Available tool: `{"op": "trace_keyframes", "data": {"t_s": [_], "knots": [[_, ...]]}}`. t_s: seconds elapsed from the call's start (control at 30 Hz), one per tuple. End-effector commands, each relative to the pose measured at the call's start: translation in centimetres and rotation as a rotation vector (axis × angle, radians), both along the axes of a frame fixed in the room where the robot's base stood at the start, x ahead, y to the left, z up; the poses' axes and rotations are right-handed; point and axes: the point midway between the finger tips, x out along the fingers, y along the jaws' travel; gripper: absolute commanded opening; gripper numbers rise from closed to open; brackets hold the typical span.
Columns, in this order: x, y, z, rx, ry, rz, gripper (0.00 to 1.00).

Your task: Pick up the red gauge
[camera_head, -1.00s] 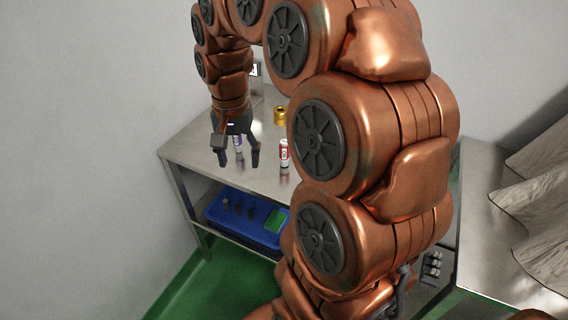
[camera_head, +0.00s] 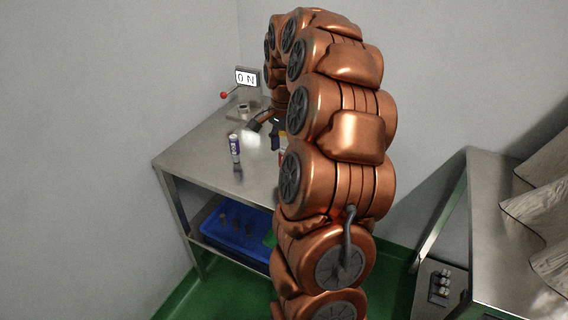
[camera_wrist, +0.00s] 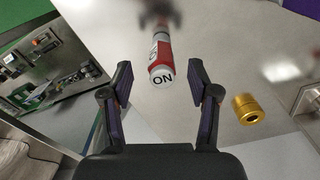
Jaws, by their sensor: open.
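The red gauge (camera_wrist: 161,50), a red and white cylinder, shows in the wrist view just ahead of my fingers, its white lettered end towards me. My gripper (camera_wrist: 159,88) is open, with one dark finger on each side of the gauge's near end and a gap on both sides. In the head view my gripper (camera_head: 266,131) is over the table, partly hidden behind my arm. The red gauge cannot be made out clearly there.
A blue and white gauge (camera_head: 235,148) stands on the metal table (camera_head: 205,146). A lettered sign (camera_head: 246,78) and a red-knobbed lever (camera_head: 224,96) are at the back. A gold cylinder (camera_wrist: 249,109) lies right of my gripper. A blue crate (camera_head: 246,246) sits on the lower shelf.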

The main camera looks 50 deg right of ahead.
Motion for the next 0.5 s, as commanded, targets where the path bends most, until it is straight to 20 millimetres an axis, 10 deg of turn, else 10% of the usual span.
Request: {"op": "trace_keyframes", "data": {"t_s": [0.5], "knots": [[0.2, 0.0, -4.9, 0.0, -0.001, 0.001, 0.6]]}}
